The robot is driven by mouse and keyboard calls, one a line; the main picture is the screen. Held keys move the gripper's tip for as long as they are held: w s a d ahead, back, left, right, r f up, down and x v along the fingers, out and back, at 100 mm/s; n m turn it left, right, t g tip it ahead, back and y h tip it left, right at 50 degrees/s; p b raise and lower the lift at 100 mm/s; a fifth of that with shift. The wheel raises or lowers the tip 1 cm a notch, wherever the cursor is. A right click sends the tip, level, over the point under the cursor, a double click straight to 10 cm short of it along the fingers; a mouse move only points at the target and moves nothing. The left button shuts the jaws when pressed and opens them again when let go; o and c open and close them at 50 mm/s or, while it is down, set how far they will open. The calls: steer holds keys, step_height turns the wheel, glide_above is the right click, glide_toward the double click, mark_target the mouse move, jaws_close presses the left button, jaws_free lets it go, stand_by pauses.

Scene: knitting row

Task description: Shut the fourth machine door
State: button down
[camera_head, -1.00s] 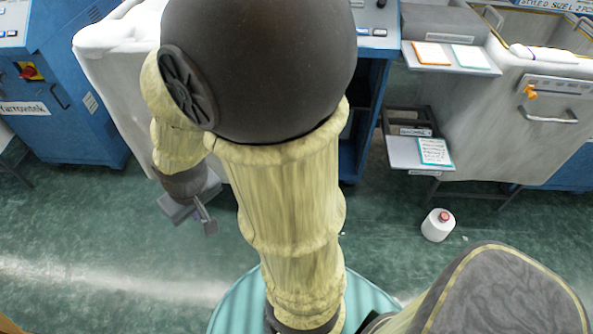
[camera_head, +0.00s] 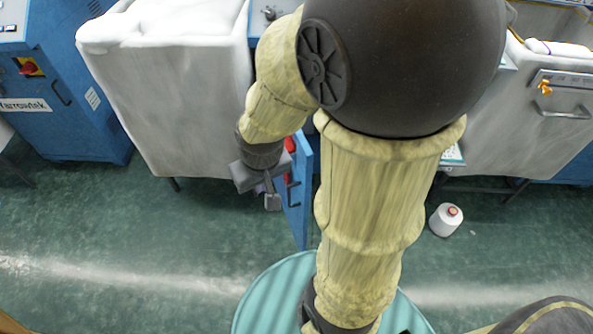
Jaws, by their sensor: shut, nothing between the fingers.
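A blue machine door (camera_head: 303,200) stands open, swung out toward me from the blue machine behind my arm. A dark handle shows on its face, with a red part near its top. My gripper (camera_head: 270,200) is shut and empty, pointing down just left of the door's face. I cannot tell whether it touches the door. My arm hides most of the machine and its opening.
A white-grey bin (camera_head: 165,90) heaped with white material stands left of the door. A blue cabinet (camera_head: 65,95) is at far left. A white yarn cone (camera_head: 446,219) lies on the green floor at right. Another bin (camera_head: 535,110) stands at the right. The front left floor is clear.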

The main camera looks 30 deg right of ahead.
steer(key=w+f+n+g+h+p, duration=0.2)
steer(key=w+f+n+h+p, duration=0.1)
steer(key=n, duration=0.5)
steer(key=w+d+f+n+g+h+p, duration=0.1)
steer(key=w+f+n+g+h+p, duration=0.1)
steer(key=w+f+n+h+p, duration=0.2)
steer(key=w+n+h+p, duration=0.1)
steer(key=w+n+p, duration=0.2)
steer(key=w+p, duration=0.1)
steer(key=shift+f+n+h+p, duration=0.2)
steer(key=shift+n+h+p, duration=0.2)
steer(key=shift+p, duration=0.05)
steer(key=shift+d+f, duration=0.1)
steer(key=p, duration=0.1)
glide_toward(300, 176)
steer(key=x, duration=0.5)
steer(key=shift+w+a+f, duration=0.2)
steer(key=shift+a+f, duration=0.05)
steer(key=shift+f, duration=0.25)
steer(key=shift+d, duration=0.55)
